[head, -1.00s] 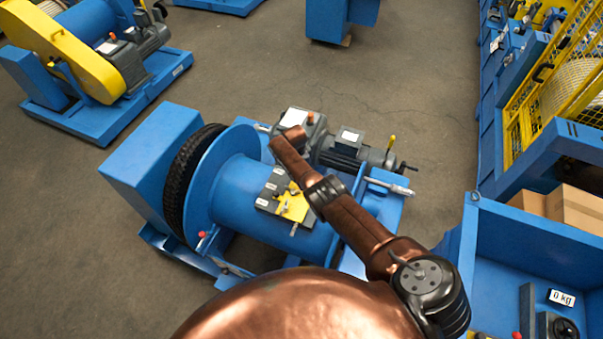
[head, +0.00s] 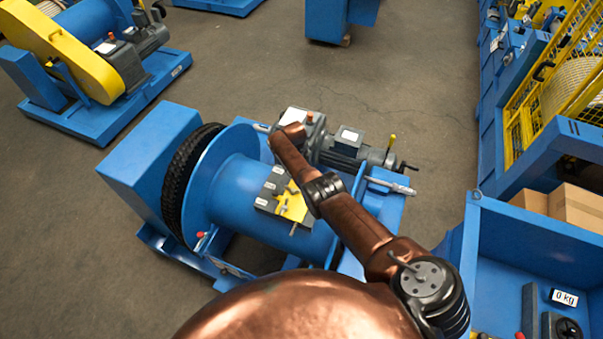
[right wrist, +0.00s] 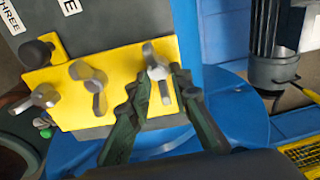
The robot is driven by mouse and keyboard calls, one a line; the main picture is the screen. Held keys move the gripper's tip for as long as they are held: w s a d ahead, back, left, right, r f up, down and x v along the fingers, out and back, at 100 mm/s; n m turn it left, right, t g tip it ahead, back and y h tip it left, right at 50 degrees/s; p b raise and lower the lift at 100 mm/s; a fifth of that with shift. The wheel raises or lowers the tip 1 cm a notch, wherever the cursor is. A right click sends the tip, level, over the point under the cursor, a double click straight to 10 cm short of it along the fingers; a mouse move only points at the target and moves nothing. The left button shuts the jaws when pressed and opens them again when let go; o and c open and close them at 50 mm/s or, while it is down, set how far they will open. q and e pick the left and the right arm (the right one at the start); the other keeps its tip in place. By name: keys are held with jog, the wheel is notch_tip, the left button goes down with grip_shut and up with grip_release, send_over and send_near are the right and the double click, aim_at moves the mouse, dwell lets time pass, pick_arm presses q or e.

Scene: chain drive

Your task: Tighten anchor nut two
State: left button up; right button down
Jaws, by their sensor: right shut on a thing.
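A yellow plate (head: 293,207) with metal wing nuts sits on the dark block on the blue drum (head: 235,190). The right wrist view shows it close: a left wing nut (right wrist: 45,97), a middle one (right wrist: 92,82) and a right one (right wrist: 154,60). My right gripper (right wrist: 160,82) has its dark fingers on either side of the right wing nut and is shut on it. I cannot read which label belongs to this nut. In the head view my right arm (head: 350,220) reaches over the drum, and its gripper is hidden. My left gripper is not in view.
A black knob (right wrist: 37,53) stands beside the nuts. A grey motor (head: 350,145) lies behind my arm. A blue bench with a "0 kg" display (head: 564,297) is at the lower right. Another winch (head: 95,60) stands at the far left.

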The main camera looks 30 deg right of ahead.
jog(key=shift+w+r+m, duration=0.2)
jog(key=shift+r+m, duration=0.1)
dwell(0.4)
jog(key=c, duration=2.1)
grip_release()
jog(key=shift+s+f, duration=0.1)
jog(key=shift+f, duration=0.05)
jog(key=shift+a+r, duration=0.2)
jog(key=shift+r, duration=0.45)
jog(key=r, duration=1)
jog(key=shift+a+r, duration=0.4)
